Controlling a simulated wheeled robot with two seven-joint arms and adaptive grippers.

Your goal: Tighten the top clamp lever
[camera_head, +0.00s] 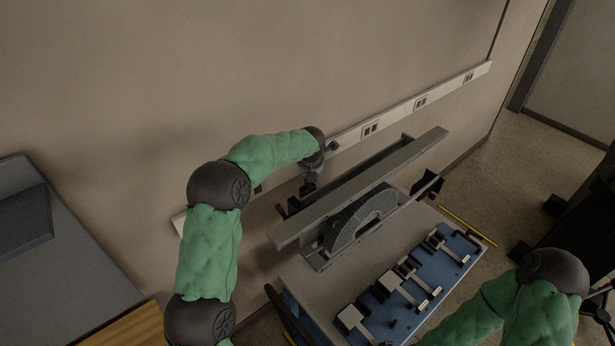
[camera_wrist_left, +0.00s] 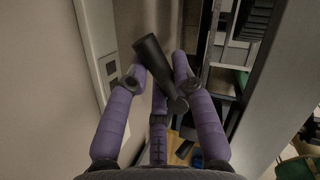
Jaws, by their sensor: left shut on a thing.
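In the left wrist view, a dark tapered lever handle (camera_wrist_left: 155,65) lies slanted between the purple fingers of my left gripper (camera_wrist_left: 160,80). The gripper is shut on this lever. In the head view my left gripper (camera_head: 309,186) is at the far-left side of the grey test fixture (camera_head: 360,185), beside its long top beam. The gripper and wrist hide most of the lever there. A grey arched lattice specimen (camera_head: 362,217) stands under the beam. My right arm shows at the lower right, but I cannot make out its gripper.
A blue panel (camera_head: 455,245) with several metal blocks and clamps lies on the bench (camera_head: 310,285) in front of the fixture. The wall with a socket rail (camera_head: 395,113) runs close behind my left gripper. A grey cabinet (camera_head: 70,260) stands at the left.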

